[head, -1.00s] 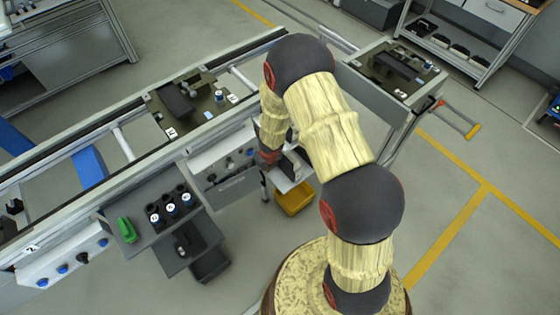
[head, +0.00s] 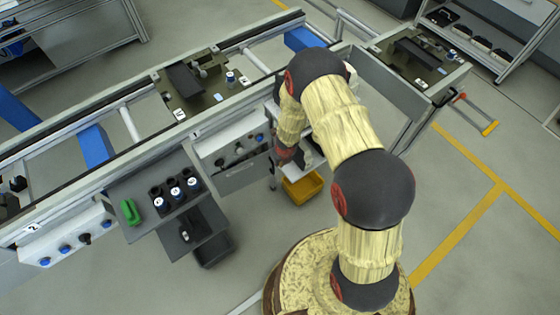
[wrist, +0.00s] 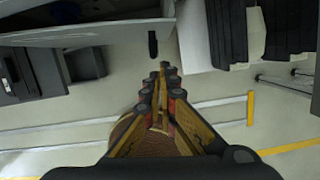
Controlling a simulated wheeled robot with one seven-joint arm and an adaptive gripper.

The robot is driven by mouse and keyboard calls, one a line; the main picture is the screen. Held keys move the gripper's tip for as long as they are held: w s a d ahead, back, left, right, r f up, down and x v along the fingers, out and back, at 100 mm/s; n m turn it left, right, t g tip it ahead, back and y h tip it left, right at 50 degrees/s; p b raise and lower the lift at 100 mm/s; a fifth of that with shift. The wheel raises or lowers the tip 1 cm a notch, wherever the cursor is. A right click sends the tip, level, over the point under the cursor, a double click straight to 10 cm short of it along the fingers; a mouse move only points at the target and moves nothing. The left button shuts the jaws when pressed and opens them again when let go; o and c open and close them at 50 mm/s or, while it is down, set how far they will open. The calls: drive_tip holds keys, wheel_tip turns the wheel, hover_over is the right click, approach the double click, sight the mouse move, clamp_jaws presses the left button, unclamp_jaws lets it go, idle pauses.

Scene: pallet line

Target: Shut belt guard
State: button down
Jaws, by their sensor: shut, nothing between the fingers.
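No part is clearly marked as the belt guard. A pale grey panel with a straight edge (wrist: 95,33) fills the upper left of the wrist view. A short black peg (wrist: 152,43) sticks out by its right end, just beyond my fingertips. I cannot tell whether this panel is the guard or how far open it stands. My gripper (wrist: 163,70) is shut and empty, its tips close together; contact with the peg cannot be made out. In the head view my gripper is mostly hidden behind my arm, by the conveyor's near side.
The conveyor (head: 60,140) crosses the head view diagonally, with a fixture plate (head: 205,95) on it. A yellow bin (head: 302,188) sits on the floor below my wrist. A shelf with a green object (head: 130,212) and several cylinders is at the left. Open floor lies right.

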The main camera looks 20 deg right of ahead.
drive_tip(key=shift+w+a+r+p, duration=0.15)
drive_tip(key=shift+w+p, duration=0.2)
drive_tip(key=shift+w, duration=0.6)
drive_tip(key=shift+w+a+r+p, duration=0.15)
drive_tip(key=shift+w+p, duration=0.2)
drive_tip(key=shift+w, duration=0.55)
